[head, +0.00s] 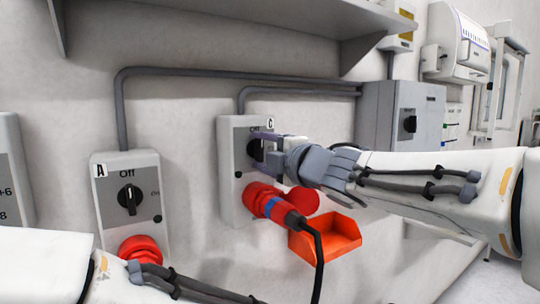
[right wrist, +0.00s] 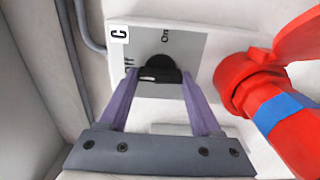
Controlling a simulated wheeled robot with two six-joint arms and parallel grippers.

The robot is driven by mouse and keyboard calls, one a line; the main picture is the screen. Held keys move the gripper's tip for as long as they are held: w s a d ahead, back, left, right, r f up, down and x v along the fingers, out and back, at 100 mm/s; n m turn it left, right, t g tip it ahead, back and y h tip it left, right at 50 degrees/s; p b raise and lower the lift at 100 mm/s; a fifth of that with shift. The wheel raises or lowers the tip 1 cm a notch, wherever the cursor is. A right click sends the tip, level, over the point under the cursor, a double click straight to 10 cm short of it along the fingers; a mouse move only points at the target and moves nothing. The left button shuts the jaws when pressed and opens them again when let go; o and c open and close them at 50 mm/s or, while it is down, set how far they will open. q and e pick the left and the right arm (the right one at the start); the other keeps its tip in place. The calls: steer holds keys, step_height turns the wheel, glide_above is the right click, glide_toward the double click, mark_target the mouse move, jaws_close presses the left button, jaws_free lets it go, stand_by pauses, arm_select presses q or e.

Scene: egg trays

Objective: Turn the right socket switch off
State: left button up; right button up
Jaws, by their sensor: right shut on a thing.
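The right socket box, marked C (head: 235,195), is grey-white on the wall, with a black rotary switch knob (head: 256,149). My right gripper (head: 262,152) is at this knob. In the right wrist view, the purple fingers (right wrist: 160,95) are on both sides of the black knob (right wrist: 160,70), shut on it. "Off" is at the left of the knob and "On" above it there. The knob's bar lies across the picture, its pale mark towards the "Off" side. A red plug with a blue band (head: 272,206) sits in the socket below. My left gripper is out of view.
The left socket box, marked A (head: 105,222), has its own black knob (head: 131,199). An orange bin (head: 332,242) hangs below box C. A black cable (head: 319,262) hangs from the plug. A grey cabinet (head: 380,118) is at the right, a shelf (head: 250,18) above.

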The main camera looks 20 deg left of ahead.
stand_by(0.5)
steer(key=o, duration=1.4)
steer(key=v, duration=1)
steer(key=shift+s+d, duration=0.2)
